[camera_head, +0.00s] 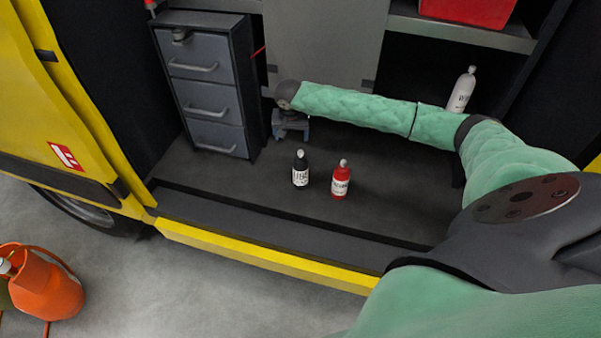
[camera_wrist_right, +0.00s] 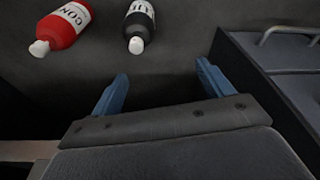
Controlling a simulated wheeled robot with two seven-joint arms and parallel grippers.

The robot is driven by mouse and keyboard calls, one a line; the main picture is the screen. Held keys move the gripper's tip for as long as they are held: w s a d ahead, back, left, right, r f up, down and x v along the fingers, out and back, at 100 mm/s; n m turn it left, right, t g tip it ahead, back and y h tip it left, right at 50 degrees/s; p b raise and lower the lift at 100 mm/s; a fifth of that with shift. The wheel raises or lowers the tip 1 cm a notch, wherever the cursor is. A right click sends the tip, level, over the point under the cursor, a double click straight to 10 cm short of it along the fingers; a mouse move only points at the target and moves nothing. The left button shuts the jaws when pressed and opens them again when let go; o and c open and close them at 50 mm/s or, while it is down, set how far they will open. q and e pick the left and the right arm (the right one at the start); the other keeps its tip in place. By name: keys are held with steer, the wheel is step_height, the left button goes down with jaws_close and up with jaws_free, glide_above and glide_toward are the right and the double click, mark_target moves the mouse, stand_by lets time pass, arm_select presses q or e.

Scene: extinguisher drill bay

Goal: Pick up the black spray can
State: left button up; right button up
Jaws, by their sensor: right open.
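The black spray can (camera_head: 300,170) stands upright on the dark floor of the vehicle bay, with a white label and a pale cap. It also shows at the top of the right wrist view (camera_wrist_right: 141,22), ahead of the fingers. My right gripper (camera_head: 290,133) is just behind the can in the head view, apart from it. In the right wrist view its two blue fingers (camera_wrist_right: 162,72) are spread with nothing between them. My left gripper is not in view.
A red bottle (camera_head: 340,180) stands close right of the black can. A grey drawer cabinet (camera_head: 207,95) is at the left. A white bottle (camera_head: 461,90) stands at the back right. The bay floor in front is clear up to the yellow sill (camera_head: 260,259).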

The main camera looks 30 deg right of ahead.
mark_target(300, 151)
steer(key=m, duration=0.2)
steer(key=s+d+f+m+g, duration=0.1)
steer(key=m, duration=0.1)
steer(key=d+f+m, duration=0.1)
steer(key=m, duration=0.1)
steer(key=shift+s+y, duration=0.35)
steer(key=shift+y, duration=0.05)
steer(key=m, duration=0.3)
steer(key=m+g, duration=0.1)
steer(key=shift+s+a+f+y, duration=0.1)
steer(key=shift+s+f+y, duration=0.2)
steer(key=shift+s+f, duration=0.1)
steer(key=shift+f+m, duration=0.1)
steer(key=shift+m, duration=0.3)
steer(key=shift+f+p, duration=0.4)
steer(key=shift+f, duration=0.9)
arm_select(q)
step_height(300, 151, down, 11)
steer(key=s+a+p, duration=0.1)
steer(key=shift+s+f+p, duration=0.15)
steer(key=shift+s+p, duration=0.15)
steer(key=shift+p, duration=0.1)
arm_select(e)
steer(key=f, duration=0.5)
steer(key=shift+w+d, duration=0.1)
steer(key=shift+d, duration=0.15)
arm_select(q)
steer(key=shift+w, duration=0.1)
arm_select(e)
steer(key=c, duration=1.7)
